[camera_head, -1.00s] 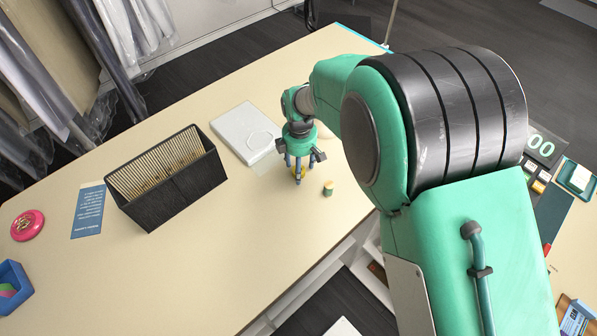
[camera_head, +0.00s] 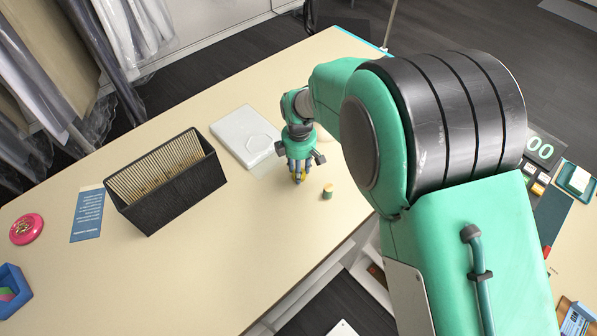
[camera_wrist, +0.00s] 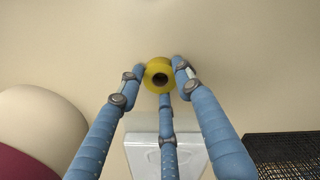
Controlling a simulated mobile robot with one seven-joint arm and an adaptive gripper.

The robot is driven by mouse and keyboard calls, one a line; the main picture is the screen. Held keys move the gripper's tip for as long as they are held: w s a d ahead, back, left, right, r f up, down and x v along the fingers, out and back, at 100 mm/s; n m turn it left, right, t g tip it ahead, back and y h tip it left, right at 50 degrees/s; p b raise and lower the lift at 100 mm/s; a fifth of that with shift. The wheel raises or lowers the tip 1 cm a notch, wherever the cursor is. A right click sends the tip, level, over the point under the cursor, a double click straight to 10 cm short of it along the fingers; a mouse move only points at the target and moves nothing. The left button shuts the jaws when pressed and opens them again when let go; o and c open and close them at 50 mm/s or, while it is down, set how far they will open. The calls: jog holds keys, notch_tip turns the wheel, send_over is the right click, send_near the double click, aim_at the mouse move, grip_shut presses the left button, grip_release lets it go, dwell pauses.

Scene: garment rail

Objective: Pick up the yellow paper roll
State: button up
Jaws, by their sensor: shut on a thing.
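The yellow paper roll (camera_wrist: 158,76) sits between the blue fingertips of my gripper (camera_wrist: 158,72) in the wrist view, its dark core hole facing the camera. Fingers touch it on the left and right, and a third finger is at its lower edge. In the head view my gripper (camera_head: 299,178) is low over the table, and only a small yellow part of the roll (camera_head: 297,178) shows between the fingers. Whether the roll touches the table cannot be told.
A small green and tan cylinder (camera_head: 327,192) stands just right of my gripper on the table (camera_head: 230,235). A white flat box (camera_head: 240,128) and a black file box (camera_head: 185,195) are to the left. A rounded cream and maroon object (camera_wrist: 38,125) shows in the wrist view.

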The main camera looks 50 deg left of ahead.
jog(key=shift+r, duration=0.45)
notch_tip(320, 180, up, 3)
jog(key=shift+r+p, duration=0.1)
jog(key=shift+p, duration=0.2)
jog(key=s+d, duration=0.2)
jog(key=d, duration=0.2)
jog(key=s+d, duration=0.3)
jog(key=d, duration=0.2)
jog(key=s+d+r, duration=0.1)
jog(key=s+d, duration=0.2)
jog(key=d, duration=0.2)
jog(key=shift+p, duration=0.4)
